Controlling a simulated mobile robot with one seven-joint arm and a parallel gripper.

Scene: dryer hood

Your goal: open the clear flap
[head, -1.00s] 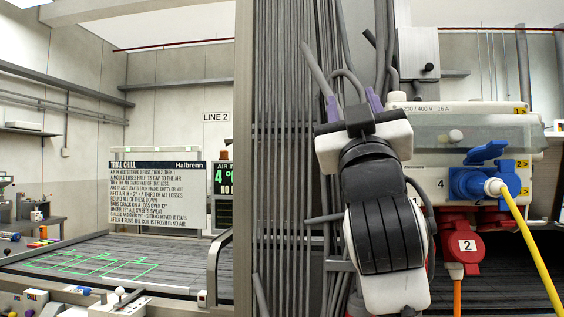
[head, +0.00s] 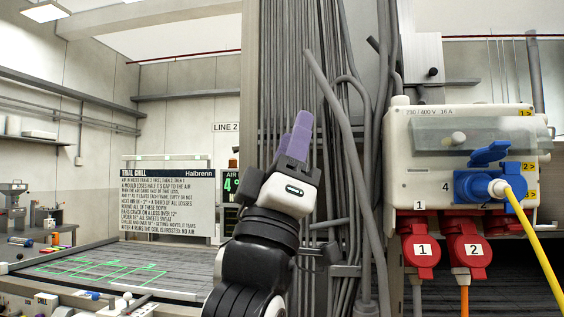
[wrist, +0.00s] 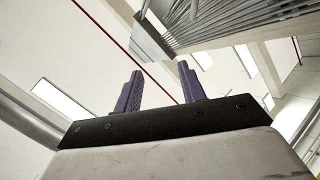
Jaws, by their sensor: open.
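The clear flap (head: 488,137) is a smoky see-through cover across the upper front of the white socket box (head: 405,190) at the right of the head view. It looks closed, lying over the box front, with a pale round knob (head: 458,138) on its left part. My gripper (head: 296,135) points upward left of the box, in front of the cable bundle, well apart from the flap. In the wrist view its two purple fingers (wrist: 160,92) stand apart with nothing between them. The flap is not in the wrist view.
Below the flap a blue plug (head: 480,185) with a yellow cable sits in a socket under a raised blue lid. Red connectors 1 (head: 421,250) and 2 (head: 469,248) hang beneath. Grey vertical cables (head: 350,160) run between my gripper and the box. A sign (head: 168,198) stands at left.

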